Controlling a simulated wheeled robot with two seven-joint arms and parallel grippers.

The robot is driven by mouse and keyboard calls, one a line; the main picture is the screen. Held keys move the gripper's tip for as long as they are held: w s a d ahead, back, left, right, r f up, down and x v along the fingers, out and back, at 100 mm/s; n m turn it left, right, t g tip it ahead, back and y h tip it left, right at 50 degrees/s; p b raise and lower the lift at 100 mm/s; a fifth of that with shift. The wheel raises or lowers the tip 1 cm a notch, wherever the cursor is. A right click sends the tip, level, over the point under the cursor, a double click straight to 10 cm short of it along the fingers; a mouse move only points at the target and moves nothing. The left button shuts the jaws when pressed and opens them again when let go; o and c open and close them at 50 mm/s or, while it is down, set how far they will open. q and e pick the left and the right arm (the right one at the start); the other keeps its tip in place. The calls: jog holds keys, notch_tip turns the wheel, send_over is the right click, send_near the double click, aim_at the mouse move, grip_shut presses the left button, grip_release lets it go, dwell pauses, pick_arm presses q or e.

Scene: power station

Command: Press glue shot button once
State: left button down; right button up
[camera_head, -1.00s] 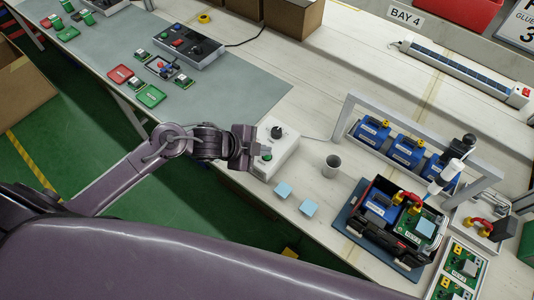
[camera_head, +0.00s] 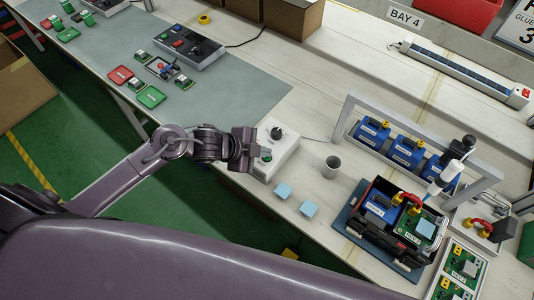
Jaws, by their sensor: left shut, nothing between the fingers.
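A white control box (camera_head: 284,148) with a black knob (camera_head: 277,133) and a green button (camera_head: 266,155) stands near the table's front edge. I take the green button to be the glue shot button, but no label is readable. My left gripper (camera_head: 262,147) is shut and empty. Its fingertips are at the box, right by the green button and partly in front of it. I cannot tell whether they touch it. My right gripper is not in view.
A grey cup (camera_head: 332,162) and two light blue pads (camera_head: 309,208) lie to the right of the box. A black tray (camera_head: 384,219) with blue parts and a glue syringe (camera_head: 447,171) stand further right. A grey button panel (camera_head: 188,46) sits at the back left.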

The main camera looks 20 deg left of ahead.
pick_arm(q)
jog(key=shift+r+p, duration=0.4)
jog(key=shift+r, duration=0.15)
jog(key=shift+r, duration=0.15)
notch_tip(320, 180, up, 5)
jog(key=p, duration=0.5)
dwell(0.5)
